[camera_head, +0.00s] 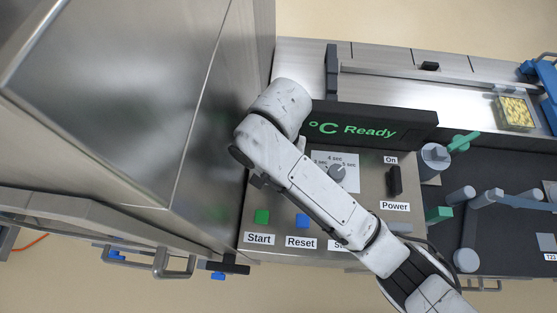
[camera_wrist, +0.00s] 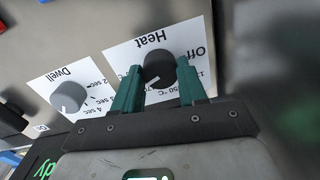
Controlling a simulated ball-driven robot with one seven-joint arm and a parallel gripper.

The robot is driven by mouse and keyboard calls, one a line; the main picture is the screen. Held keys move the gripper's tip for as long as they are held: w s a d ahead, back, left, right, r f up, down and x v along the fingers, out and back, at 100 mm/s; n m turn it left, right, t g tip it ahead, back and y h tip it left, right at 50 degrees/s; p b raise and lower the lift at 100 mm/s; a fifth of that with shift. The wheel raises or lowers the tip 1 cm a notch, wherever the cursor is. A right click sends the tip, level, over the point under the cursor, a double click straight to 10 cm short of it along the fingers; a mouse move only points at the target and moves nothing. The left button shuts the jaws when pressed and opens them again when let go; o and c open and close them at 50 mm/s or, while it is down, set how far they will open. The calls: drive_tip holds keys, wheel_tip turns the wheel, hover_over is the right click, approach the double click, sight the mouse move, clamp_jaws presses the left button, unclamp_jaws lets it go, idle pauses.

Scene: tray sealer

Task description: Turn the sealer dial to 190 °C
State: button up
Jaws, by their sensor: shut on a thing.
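The dark Heat dial (camera_wrist: 158,60) sits on a white label plate (camera_wrist: 118,56) in the wrist view. My gripper (camera_wrist: 160,72) has its two green fingers on either side of the dial, shut on it. "Off" shows to the right of the dial. Parts of temperature marks show below it, partly covered by the fingers. A pale mark on the dial faces down and slightly left; I cannot tell which number it meets. In the head view my arm hides the Heat dial and my gripper. The display (camera_head: 372,129) reads "°C Ready" in green, with its number hidden.
The grey Dwell dial (camera_wrist: 68,97) is beside the Heat dial; it also shows in the head view (camera_head: 337,173). A green Start button (camera_head: 262,217), blue Reset button (camera_head: 302,221) and black Power switch (camera_head: 394,181) share the panel. A tray of yellow food (camera_head: 516,113) is at right.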

drive_tip(key=shift+r+m, duration=0.1)
drive_tip(key=shift+m, duration=1.8)
drive_tip(key=o, duration=1.1)
drive_tip(key=shift+c, duration=0.2)
drive_tip(key=shift+w+r, duration=0.2)
drive_tip(key=shift+r, duration=0.65)
wheel_tip(320, 180, up, 9)
drive_tip(key=shift+s, duration=0.25)
drive_tip(key=shift+s+d+f, duration=0.1)
drive_tip(key=shift+d, duration=0.05)
